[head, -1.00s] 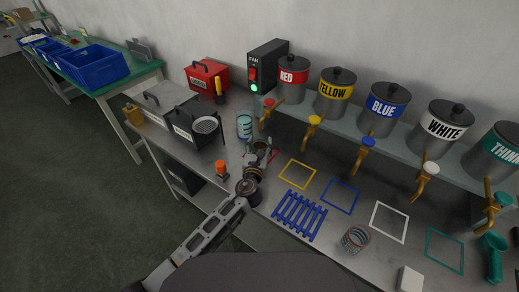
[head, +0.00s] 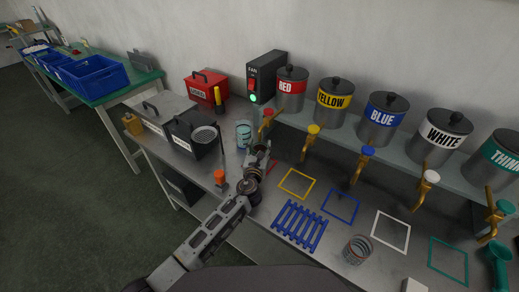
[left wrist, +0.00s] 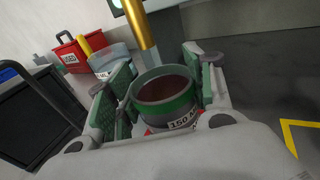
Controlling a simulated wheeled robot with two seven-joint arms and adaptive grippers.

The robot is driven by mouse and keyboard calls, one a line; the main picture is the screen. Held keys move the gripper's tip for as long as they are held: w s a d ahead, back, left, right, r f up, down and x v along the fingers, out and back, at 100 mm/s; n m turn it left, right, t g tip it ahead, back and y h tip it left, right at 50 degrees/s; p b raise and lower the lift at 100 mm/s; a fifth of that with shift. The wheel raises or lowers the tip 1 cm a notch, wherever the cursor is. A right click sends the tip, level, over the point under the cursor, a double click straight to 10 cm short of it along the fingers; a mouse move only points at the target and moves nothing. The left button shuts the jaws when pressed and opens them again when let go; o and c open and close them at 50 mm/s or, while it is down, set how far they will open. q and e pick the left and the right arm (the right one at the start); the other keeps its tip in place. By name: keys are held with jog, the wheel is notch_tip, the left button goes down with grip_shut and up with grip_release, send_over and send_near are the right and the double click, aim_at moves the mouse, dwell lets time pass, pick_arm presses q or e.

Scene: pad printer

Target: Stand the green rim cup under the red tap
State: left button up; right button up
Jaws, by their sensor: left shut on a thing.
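The green rim cup (left wrist: 165,97) is between the fingers of my left gripper (head: 259,157), which is shut on it. The left wrist view shows its green rim, dark reddish inside and a white label reading "150". In the head view the gripper mostly hides the cup. The red tap (head: 267,116) has a red knob and a brass spout, below the can marked RED. A brass tube (left wrist: 140,32) stands just beyond the cup's rim in the left wrist view. I cannot tell whether the cup touches the bench. My right gripper is not in view.
A clear ringed cup (head: 243,133) stands left of the gripper, near a black bin (head: 193,135) and a red box (head: 206,87). A yellow outline (head: 297,183), a blue rack (head: 299,226) and another ringed cup (head: 357,249) lie to the right. The shelf (head: 330,131) carries several cans.

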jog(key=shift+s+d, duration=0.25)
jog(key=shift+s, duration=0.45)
pick_arm(q)
jog(key=shift+f, duration=0.1)
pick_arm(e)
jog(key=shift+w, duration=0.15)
pick_arm(q)
jog(key=o, duration=1.2)
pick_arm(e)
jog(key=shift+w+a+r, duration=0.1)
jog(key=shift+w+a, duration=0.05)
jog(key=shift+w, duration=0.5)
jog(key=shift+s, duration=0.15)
